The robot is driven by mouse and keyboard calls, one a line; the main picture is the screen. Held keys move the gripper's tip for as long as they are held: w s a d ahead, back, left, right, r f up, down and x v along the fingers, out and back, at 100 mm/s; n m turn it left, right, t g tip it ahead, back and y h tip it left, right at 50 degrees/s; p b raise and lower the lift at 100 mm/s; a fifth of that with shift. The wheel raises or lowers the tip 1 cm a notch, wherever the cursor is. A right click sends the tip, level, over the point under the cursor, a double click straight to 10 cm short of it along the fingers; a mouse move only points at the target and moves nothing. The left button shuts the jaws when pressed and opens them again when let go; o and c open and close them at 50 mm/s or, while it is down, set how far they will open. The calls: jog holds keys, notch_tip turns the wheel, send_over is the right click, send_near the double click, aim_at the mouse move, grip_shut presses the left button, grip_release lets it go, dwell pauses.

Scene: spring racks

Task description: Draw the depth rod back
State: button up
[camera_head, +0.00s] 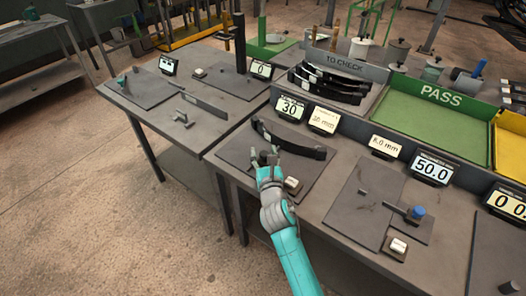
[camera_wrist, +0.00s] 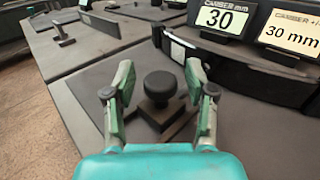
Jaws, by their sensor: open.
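My gripper (camera_head: 265,156) is open over the dark mat of the camber station in the head view. In the wrist view its two green-padded fingers (camera_wrist: 159,75) stand on either side of a round black knob (camera_wrist: 160,85) on a short stem and a dark square base. I see a gap on both sides of the knob, with no clear contact. I take this knob to be the depth rod's handle; in the head view my gripper mostly hides it. A curved dark leaf (camera_head: 295,146) lies just behind, also visible in the wrist view (camera_wrist: 240,62).
A camber display (camera_head: 289,108) reads 30, beside a 30 mm card (camera_head: 323,120). A small pale button box (camera_head: 292,185) sits close to the right of my gripper. A gauge with a blue knob (camera_head: 416,212) stands further right. A green PASS tray (camera_head: 430,108) is behind.

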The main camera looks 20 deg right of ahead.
grip_shut()
jog(key=shift+s+a, duration=0.55)
jog(key=shift+a, duration=0.2)
jog(key=shift+s+a, duration=0.5)
jog(key=shift+a, duration=0.25)
grip_release()
jog(key=shift+s+a, duration=0.1)
jog(key=s+a, duration=0.1)
jog(key=s, duration=1.1)
jog(key=shift+a, duration=0.4)
